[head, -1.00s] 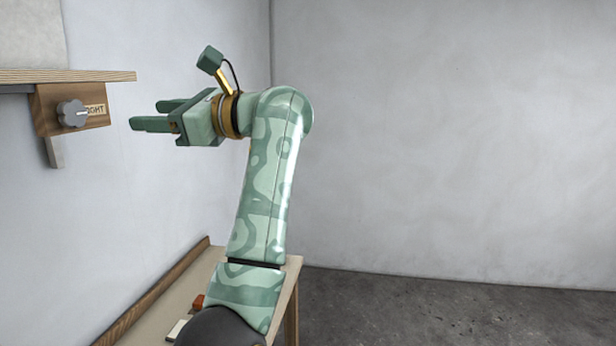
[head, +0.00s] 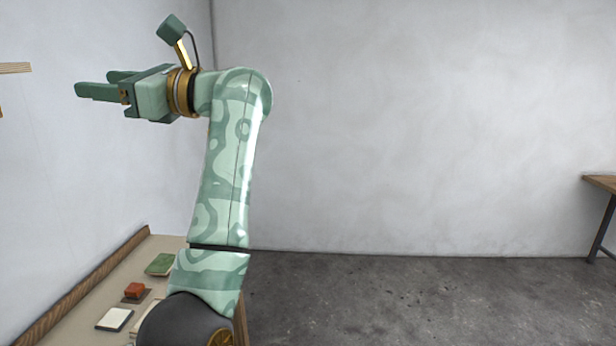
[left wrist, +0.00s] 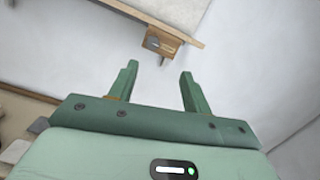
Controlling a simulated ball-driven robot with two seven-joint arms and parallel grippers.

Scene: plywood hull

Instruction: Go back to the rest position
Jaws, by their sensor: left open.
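My left gripper (head: 98,84) is raised high at the upper left of the head view, pointing left. Its two green fingers are apart with nothing between them. In the left wrist view the gripper (left wrist: 158,85) also shows open and empty. Beyond its fingertips there is a wooden block with a grey knob (left wrist: 152,43) under a shelf (left wrist: 150,14), apart from the fingers. My right gripper is in neither view.
A table (head: 75,312) stands at the lower left against the wall. On it are a green book-like item (head: 160,264), a red block (head: 135,290) and a white-topped item (head: 115,319). Another table (head: 603,184) shows at the right edge. The floor (head: 420,300) between is clear.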

